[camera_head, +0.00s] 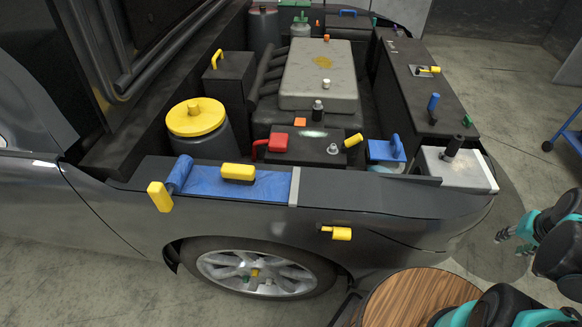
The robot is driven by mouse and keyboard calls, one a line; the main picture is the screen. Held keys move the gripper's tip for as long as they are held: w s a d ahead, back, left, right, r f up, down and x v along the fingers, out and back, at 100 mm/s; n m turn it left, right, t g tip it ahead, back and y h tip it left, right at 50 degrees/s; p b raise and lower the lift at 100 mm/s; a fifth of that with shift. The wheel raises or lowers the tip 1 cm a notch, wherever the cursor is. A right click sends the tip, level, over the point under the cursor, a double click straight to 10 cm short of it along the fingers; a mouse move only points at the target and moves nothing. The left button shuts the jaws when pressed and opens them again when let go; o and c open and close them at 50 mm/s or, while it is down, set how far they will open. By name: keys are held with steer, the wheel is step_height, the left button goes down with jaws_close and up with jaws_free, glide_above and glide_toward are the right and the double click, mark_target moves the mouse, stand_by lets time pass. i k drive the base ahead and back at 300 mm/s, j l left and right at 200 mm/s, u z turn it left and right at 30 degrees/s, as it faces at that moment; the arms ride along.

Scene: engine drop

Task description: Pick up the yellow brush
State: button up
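The yellow brush (238,172) has a yellow back and dark bristles underneath. It lies on a blue mat (270,186) spread on the car's dark fender, left of a pale strip. My gripper (509,243) is at the right edge, over the floor beyond the car's front corner and far from the brush. Its two teal and black fingertips look apart, with nothing visible between them. Nothing hides the brush.
A blue roll (180,174) and a yellow block (160,196) are left of the brush. Behind it are a yellow-lidded drum (196,118) and a red-handled piece (278,141). A yellow latch (341,233) sticks out of the fender side. A round wooden top (405,295) stands in front.

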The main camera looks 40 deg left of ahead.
mark_target(234, 173)
steer(key=k+j+u, duration=0.15)
steer(key=k, duration=0.9)
steer(key=u, duration=1.5)
